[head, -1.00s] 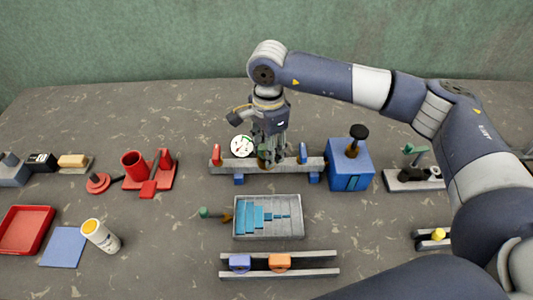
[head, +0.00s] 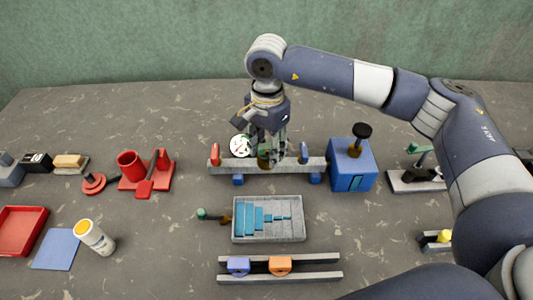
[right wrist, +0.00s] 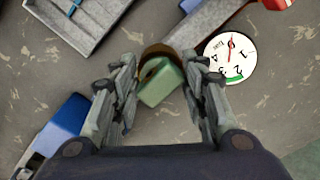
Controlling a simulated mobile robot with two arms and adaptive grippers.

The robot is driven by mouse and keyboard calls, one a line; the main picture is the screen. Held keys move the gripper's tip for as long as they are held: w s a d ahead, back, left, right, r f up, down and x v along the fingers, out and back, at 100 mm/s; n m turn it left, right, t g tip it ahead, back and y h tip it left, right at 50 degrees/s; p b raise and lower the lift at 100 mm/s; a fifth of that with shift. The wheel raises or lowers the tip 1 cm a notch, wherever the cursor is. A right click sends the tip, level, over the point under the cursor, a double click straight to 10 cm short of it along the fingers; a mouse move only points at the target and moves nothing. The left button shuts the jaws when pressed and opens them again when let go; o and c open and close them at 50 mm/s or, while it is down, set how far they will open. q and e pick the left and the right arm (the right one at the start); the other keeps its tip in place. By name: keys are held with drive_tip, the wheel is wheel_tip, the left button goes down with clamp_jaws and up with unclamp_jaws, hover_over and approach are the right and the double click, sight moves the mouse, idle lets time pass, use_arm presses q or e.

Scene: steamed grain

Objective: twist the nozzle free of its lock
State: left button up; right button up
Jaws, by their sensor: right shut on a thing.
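The nozzle, a green block on a round brown base (right wrist: 161,82), shows in the right wrist view between my right gripper's fingers (right wrist: 160,68). In the head view the nozzle (head: 264,161) sits at the middle of a grey bar (head: 238,166), largely hidden by my right gripper (head: 270,154). The right gripper points down from above and is shut on the nozzle. Whether the lock is released cannot be told. My left gripper is not in view.
A white dial (head: 240,146) is close behind. A blue box (head: 351,168) adjoins the right end. A grey tray (head: 238,220) lies in front.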

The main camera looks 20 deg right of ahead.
drive_tip(key=shift+a+n+b, duration=0.25)
drive_tip(key=shift+n+b, duration=0.4)
drive_tip(key=shift+n, duration=0.45)
drive_tip(key=shift+r+n, duration=0.1)
drive_tip(key=shift+n, duration=0.2)
drive_tip(key=shift+c, duration=0.3)
drive_tip(key=shift+w, duration=0.1)
drive_tip(key=shift+d+r, duration=0.1)
drive_tip(key=shift+n+b, duration=1.3)
drive_tip(key=shift+n, duration=0.5)
drive_tip(key=shift+o, duration=0.3)
drive_tip(key=shift+f+n+b, duration=0.25)
drive_tip(key=shift+n+b, duration=0.35)
drive_tip(key=shift+n, duration=0.9)
